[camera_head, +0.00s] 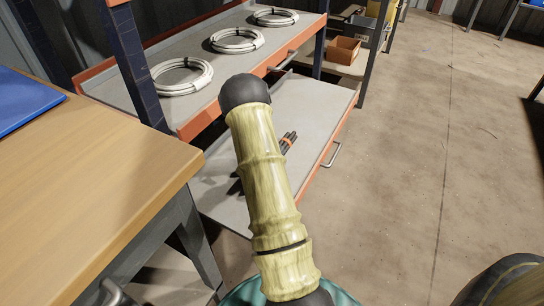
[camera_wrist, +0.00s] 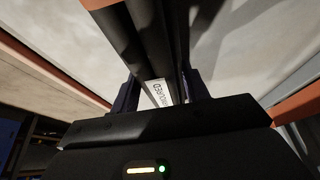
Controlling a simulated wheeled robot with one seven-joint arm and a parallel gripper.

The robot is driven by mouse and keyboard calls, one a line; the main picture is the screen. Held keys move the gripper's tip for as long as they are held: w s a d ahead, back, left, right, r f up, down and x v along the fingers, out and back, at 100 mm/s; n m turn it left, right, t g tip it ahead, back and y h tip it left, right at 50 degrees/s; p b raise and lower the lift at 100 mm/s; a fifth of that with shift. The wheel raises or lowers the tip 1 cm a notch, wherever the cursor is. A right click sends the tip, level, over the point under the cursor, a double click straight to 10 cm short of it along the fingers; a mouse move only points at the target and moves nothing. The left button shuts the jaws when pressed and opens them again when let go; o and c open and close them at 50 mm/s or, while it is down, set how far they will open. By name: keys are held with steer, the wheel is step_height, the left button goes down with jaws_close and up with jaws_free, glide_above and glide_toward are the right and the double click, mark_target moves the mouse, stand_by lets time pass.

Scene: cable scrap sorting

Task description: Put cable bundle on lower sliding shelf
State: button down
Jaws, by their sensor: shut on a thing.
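The cable bundle (camera_wrist: 128,35) is a set of black cables with a white label, in the wrist view. My gripper (camera_wrist: 158,90) is shut on it, with dark fingers on both sides. In the head view my arm hides the gripper. Black cable ends with an orange band (camera_head: 288,142) show just right of my arm, over the lower shelf, and seem to be part of this bundle. The lower sliding shelf (camera_head: 325,118) is a grey board with an orange front edge and a handle, pulled out. I cannot tell whether the bundle touches it.
The upper shelf (camera_head: 205,70) above holds three white cable coils (camera_head: 182,76). A blue post (camera_head: 138,70) stands at the rack's near side. A wooden table (camera_head: 90,180) with a blue item (camera_head: 22,102) is at left. An orange bin (camera_head: 343,50) sits farther back. The floor at right is clear.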

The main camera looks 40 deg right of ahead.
steer(key=shift+w+d+f, duration=0.1)
steer(key=shift+d+f, duration=0.05)
steer(key=shift+f, duration=0.2)
steer(key=c, duration=1.1)
jaws_free()
steer(key=shift+f, duration=0.2)
steer(key=o, duration=0.4)
steer(key=shift+r, duration=0.15)
steer(key=p+v, duration=0.5)
steer(key=v, duration=0.7)
